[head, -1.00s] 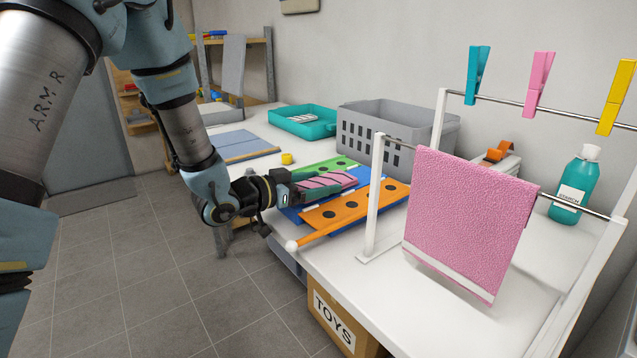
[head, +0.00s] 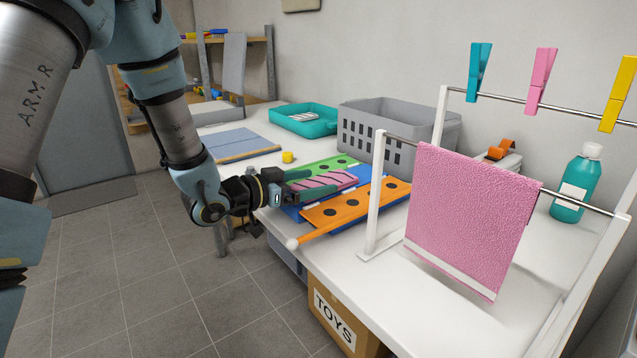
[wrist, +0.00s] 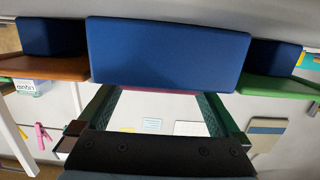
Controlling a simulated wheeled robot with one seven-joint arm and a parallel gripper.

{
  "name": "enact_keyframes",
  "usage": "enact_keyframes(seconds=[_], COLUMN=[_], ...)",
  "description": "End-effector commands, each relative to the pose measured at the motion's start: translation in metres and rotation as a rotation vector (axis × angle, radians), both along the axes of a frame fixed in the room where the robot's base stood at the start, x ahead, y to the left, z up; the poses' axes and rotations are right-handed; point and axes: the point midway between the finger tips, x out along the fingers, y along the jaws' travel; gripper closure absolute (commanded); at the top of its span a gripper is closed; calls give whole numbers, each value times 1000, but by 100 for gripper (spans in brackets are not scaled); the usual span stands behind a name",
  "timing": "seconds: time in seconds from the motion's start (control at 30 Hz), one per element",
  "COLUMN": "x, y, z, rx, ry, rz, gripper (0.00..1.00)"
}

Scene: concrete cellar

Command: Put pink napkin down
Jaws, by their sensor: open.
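A thin pink edge (wrist: 160,91) shows below a blue surface (wrist: 168,54).
A drying rack (head: 376,190) with a pink towel (head: 470,215) stands at right. A grey crate (head: 375,135) and teal tray (head: 303,120) are behind. A yellow piece (head: 288,157) lies nearby.

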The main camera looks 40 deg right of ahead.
Motion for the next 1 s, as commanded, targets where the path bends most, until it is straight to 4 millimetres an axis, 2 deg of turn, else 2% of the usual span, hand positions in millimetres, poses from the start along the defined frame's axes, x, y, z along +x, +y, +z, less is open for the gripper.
enact_keyframes(seconds=[0.3, 0.5, 0.67, 1.0], x=[5, 6, 6, 6], y=[67, 94, 101, 101], z=[8, 13, 14, 15], rx=[0, 0, 0, 0], ry=[-1, 0, 1, 0], rz=[4, 3, 1, 0], gripper=[0, 0, 0, 0])
